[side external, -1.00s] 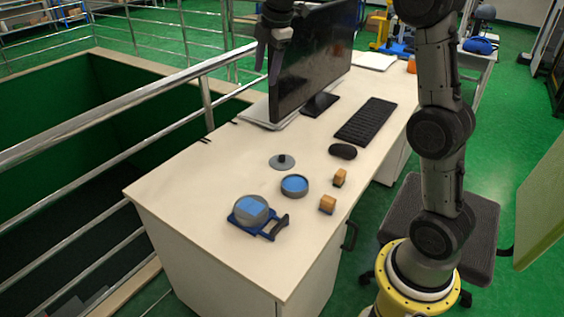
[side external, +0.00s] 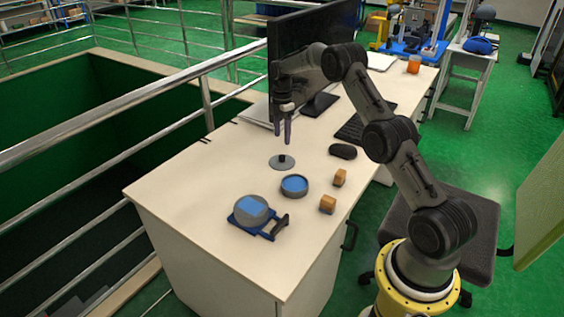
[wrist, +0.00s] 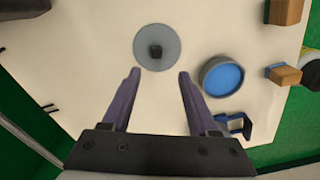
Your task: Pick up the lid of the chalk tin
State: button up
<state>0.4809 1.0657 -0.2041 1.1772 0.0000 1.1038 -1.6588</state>
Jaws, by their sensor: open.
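The lid, a flat grey disc with a small black knob (side external: 274,163), lies on the desk. It also shows in the wrist view (wrist: 168,36), just beyond my fingertips. The chalk tin appears to be the round grey open tin with blue inside (side external: 294,185), next to the lid; it cannot be told for sure. My gripper (side external: 283,142) points down above the lid, apart from it. In the wrist view my gripper (wrist: 160,72) is open with nothing between its fingers.
A grey round container with a blue patch (side external: 250,209) sits on a blue holder with a dark handle (side external: 279,227). Two small wooden blocks (side external: 328,203) (side external: 340,177), a mouse (side external: 343,151), keyboard and monitor (side external: 310,50) are on the desk (side external: 185,190). The desk's left is clear.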

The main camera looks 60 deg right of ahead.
aim_at(282, 155)
notch_tip(282, 155, down, 4)
jog(key=shift+w+d+f, duration=0.1)
jog(key=shift+d+f, duration=0.05)
jog(key=shift+f, duration=1.15)
jog(key=shift+w+d+f, duration=0.1)
jog(key=shift+f, duration=1.2)
jog(key=shift+c, duration=0.3)
grip_shut()
